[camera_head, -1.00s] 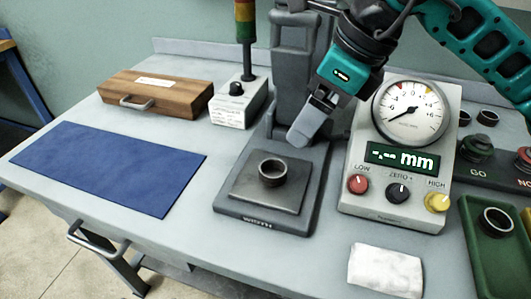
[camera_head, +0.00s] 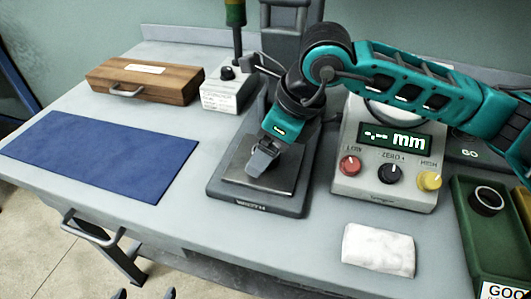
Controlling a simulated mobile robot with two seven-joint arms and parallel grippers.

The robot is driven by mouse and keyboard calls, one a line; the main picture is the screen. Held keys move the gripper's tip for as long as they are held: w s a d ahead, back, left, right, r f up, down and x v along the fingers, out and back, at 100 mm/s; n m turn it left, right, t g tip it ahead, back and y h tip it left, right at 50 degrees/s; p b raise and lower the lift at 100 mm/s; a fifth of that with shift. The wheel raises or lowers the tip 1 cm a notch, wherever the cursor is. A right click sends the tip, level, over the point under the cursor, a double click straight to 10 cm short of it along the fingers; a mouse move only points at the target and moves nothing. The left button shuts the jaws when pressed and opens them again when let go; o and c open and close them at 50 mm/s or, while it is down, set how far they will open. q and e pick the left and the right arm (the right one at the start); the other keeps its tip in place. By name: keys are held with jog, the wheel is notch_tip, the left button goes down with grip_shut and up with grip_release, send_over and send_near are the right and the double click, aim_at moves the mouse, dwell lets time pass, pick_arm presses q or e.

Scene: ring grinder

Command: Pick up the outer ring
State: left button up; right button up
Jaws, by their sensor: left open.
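The dark ring on the square plate of the gauge stand (camera_head: 225,190) is now hidden behind my right gripper (camera_head: 262,165). My right arm comes in from the right, and this gripper points down over the middle of the plate. Its fingers are seen from behind, so whether they are apart or touch the ring cannot be told.
The gauge box (camera_head: 385,204) with its knobs stands close right of the stand, partly behind my right arm. A white cloth (camera_head: 378,250) lies in front. A blue mat (camera_head: 98,155), a wooden case (camera_head: 145,83) and a small control box (camera_head: 226,93) are at left.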

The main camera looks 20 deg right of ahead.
jog(key=c, duration=1.3)
